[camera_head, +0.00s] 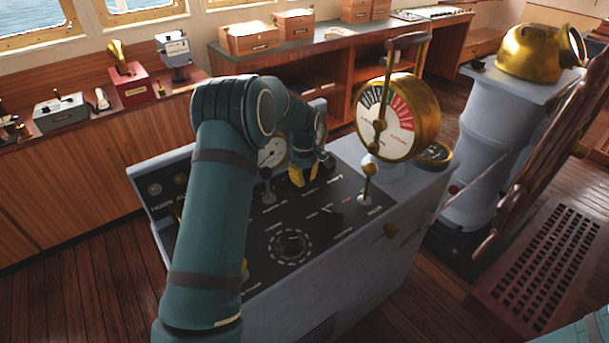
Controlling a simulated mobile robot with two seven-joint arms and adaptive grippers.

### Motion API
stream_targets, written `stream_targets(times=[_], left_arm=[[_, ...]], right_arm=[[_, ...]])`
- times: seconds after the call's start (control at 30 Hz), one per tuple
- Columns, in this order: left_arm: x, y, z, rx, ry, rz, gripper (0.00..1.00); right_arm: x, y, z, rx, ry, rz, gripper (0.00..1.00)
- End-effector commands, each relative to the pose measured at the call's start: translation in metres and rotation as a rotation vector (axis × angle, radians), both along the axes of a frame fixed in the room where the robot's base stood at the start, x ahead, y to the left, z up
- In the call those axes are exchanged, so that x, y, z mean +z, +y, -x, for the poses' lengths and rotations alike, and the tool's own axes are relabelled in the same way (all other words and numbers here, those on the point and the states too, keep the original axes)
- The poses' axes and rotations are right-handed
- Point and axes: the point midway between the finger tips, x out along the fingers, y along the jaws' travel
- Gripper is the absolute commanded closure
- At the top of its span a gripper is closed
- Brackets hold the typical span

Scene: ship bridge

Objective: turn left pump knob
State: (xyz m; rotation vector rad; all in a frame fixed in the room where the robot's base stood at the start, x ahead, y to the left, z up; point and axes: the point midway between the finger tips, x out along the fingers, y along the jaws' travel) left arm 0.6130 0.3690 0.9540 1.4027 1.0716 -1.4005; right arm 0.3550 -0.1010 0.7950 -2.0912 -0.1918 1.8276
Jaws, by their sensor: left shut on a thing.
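The grey control console (370,250) stands in the middle, with a black top panel of dials, levers and small knobs. My left gripper (303,176), with yellow fingertips, reaches down to the far middle part of this panel. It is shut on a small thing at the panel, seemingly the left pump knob. The fingers hide the knob, so its angle cannot be told. Only a piece of my right arm shows at the bottom right corner; its gripper is out of view.
A brass telegraph dial (393,118) stands at the console's right end. Levers with ball handles (369,172) and (267,185) rise near my gripper. A wooden ship's wheel (545,150) and a brass-topped pedestal (500,150) stand at the right. Wooden cabinets line the back.

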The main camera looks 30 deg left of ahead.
Motion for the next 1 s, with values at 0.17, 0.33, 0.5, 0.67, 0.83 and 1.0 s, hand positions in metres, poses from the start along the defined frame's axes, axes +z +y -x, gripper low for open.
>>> stream_targets(times=[0.17, 0.33, 0.5, 0.67, 0.83, 1.0], left_arm=[[-0.0013, 0.0001, 0.0036, -0.168, 0.005, 0.003, 1.0], [-0.0017, 0.0012, 0.0054, -0.323, 0.005, 0.002, 1.0], [-0.0019, 0.0023, 0.0067, -0.455, 0.005, 0.002, 1.0], [-0.002, 0.0029, 0.0076, -0.551, 0.005, 0.003, 1.0], [-0.0023, 0.0036, 0.0083, -0.62, 0.005, 0.003, 1.0], [-0.0024, 0.004, 0.0086, -0.656, 0.005, 0.003, 1.0]], right_arm=[[0.0047, -0.0003, -0.0015, -0.002, -0.003, 0.0, 0.53], [0.0073, -0.0004, -0.0024, -0.004, -0.006, 0.002, 0.53], [0.0093, -0.0006, -0.0032, -0.006, -0.007, 0.002, 0.53], [0.0106, -0.0007, -0.0036, -0.006, -0.008, 0.002, 0.53], [0.0113, -0.0007, -0.0039, -0.007, -0.009, 0.002, 0.53], [0.0118, -0.0008, -0.004, -0.007, -0.009, 0.002, 0.53]])
